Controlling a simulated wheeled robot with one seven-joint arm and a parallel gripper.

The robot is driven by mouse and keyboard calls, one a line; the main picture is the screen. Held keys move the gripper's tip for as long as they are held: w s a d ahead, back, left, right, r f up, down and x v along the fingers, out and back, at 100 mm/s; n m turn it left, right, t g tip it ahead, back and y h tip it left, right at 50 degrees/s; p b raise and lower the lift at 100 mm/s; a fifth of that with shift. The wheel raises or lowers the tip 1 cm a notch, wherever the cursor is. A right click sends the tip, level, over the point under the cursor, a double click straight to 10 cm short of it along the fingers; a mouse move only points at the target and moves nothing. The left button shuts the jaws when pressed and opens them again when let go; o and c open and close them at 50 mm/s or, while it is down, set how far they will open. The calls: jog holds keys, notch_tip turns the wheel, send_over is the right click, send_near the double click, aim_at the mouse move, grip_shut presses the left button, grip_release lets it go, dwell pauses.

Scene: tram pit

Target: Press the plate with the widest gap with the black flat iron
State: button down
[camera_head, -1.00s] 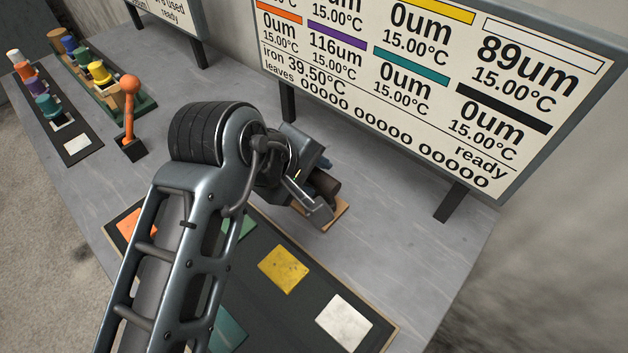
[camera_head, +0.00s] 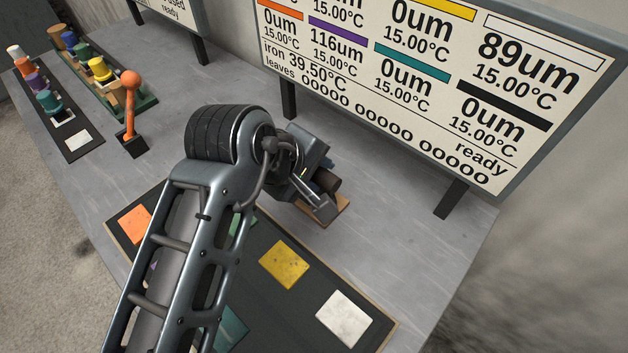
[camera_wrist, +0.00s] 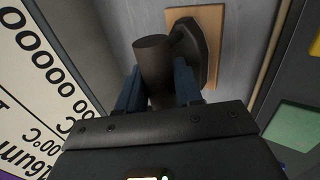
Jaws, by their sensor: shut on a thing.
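My gripper (camera_head: 322,190) is over the tan board (camera_head: 340,206) behind the dark mat. In the wrist view my gripper (camera_wrist: 160,92) is shut on the dark cylindrical handle (camera_wrist: 152,58) of the black flat iron (camera_wrist: 190,45). The iron lies on or just above the tan board (camera_wrist: 211,20); I cannot tell which. On the mat are an orange plate (camera_head: 135,224), a yellow plate (camera_head: 284,265), a white plate (camera_head: 344,318) and green and teal plates, partly hidden by my arm. The sign (camera_head: 430,80) reads 116um beside purple and 89um beside white.
An orange-knobbed lever (camera_head: 130,100) stands at the left. Racks with several coloured knobs (camera_head: 100,70) stand beyond it. The sign's legs (camera_head: 452,198) stand behind the iron. The grey table is clear between lever and arm.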

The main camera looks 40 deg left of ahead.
jog(key=shift+r, duration=0.2)
jog(key=shift+r, duration=0.55)
notch_tip(320, 180, up, 2)
jog(key=shift+r+b, duration=0.2)
jog(key=shift+b, duration=0.2)
jog(key=d+r+b, duration=0.1)
jog(key=d+r, duration=0.6)
jog(key=d, duration=0.4)
notch_tip(320, 180, up, 7)
jog(key=p, duration=0.5)
jog(key=shift+w+d, duration=0.3)
jog(key=shift+w, duration=0.15)
jog(key=shift+r, duration=0.1)
